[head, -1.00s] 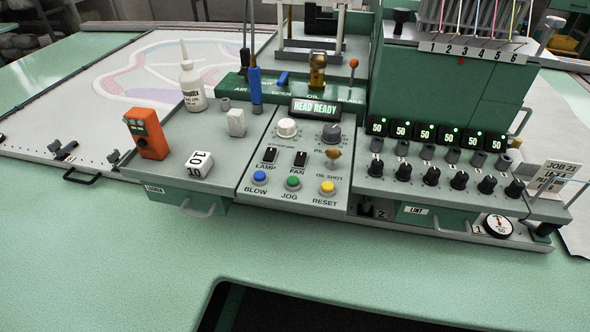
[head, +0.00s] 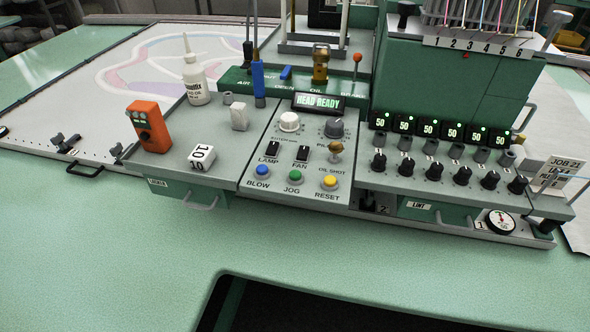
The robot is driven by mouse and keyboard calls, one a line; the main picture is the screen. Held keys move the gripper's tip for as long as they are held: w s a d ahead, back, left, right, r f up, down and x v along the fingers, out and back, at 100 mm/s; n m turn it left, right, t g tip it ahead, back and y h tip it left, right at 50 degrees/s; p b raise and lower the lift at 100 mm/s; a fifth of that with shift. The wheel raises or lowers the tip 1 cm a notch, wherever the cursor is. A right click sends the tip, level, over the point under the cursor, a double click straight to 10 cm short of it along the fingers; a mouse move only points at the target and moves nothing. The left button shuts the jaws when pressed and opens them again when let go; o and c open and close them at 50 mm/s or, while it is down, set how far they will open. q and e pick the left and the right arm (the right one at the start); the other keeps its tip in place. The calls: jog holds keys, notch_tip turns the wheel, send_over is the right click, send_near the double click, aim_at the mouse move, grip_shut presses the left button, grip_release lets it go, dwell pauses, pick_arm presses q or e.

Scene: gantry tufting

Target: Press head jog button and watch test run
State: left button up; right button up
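The green JOG button (head: 296,175) sits on the grey control panel (head: 285,148), between the blue BLOW button (head: 263,171) and the yellow RESET button (head: 330,181). The small display (head: 318,102) above the panel reads HEAD READY. The tufting head housing (head: 450,85) stands at the right, with several coloured yarns and the numbers 1 to 6 on its front. Neither of my grippers shows in the head view.
An orange handheld box (head: 149,126), a white block marked 10 (head: 201,157) and an oil bottle (head: 195,82) stand left of the panel. Black knobs (head: 433,172) line the right side. The green tabletop (head: 130,240) in front is clear, with a dark cutout.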

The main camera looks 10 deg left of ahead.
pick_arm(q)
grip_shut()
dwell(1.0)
